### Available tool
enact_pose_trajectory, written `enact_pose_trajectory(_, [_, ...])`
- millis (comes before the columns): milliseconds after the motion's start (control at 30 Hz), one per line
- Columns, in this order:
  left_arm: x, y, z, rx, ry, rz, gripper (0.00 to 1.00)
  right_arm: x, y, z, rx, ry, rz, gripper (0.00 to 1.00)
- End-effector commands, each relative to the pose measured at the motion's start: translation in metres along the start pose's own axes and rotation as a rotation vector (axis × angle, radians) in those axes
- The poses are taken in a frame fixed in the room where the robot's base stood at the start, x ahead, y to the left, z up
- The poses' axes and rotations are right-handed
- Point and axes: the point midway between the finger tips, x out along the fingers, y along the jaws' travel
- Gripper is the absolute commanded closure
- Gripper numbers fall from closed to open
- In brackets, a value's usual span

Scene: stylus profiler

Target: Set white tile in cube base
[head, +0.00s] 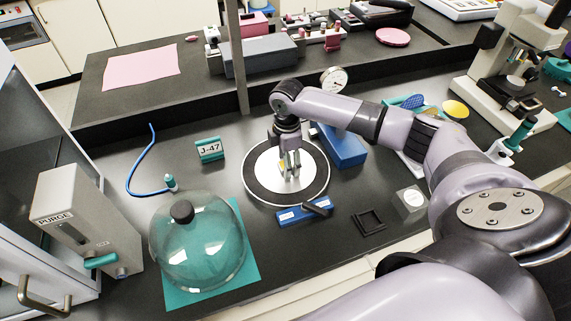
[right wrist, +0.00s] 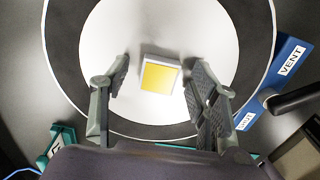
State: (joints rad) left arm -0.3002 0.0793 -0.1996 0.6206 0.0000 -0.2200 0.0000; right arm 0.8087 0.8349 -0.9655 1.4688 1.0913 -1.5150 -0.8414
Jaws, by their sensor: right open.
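A small white block with a yellow top face (right wrist: 159,77) sits on a round white plate (right wrist: 105,35) with a dark ring around it. In the head view the block (head: 282,164) is partly hidden by my right gripper (head: 290,173). That gripper is over the plate (head: 262,172), pointing down. In the right wrist view its two fingers (right wrist: 157,73) are apart, with the block showing between them and nothing gripped. A black square frame (head: 368,221) lies flat right of the plate. A pale square piece with a round white centre (head: 411,198) lies farther right. My left gripper is out of view.
A blue VENT block with a black lever (head: 303,211) is at the plate's front edge. A glass dome (head: 198,245) stands on a teal mat at front left. A J-47 sign (head: 210,150) and a blue box (head: 341,147) are behind; a grey PURGE unit (head: 85,220) is left.

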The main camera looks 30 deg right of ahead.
Motion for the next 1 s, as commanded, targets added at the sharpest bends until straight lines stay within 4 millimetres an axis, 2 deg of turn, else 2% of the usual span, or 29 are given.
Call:
enact_pose_trajectory(67, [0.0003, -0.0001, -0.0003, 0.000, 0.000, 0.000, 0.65, -0.0002, 0.0001, -0.0001, 0.000, 0.000, 0.000, 0.45])
enact_pose_trajectory(700, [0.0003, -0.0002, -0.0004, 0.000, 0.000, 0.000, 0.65, -0.0008, 0.0004, 0.0001, 0.000, 0.000, 0.001, 0.88])
enact_pose_trajectory(1000, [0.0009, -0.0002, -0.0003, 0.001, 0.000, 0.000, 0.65, -0.0028, 0.0008, 0.0001, 0.001, 0.001, 0.002, 0.88])
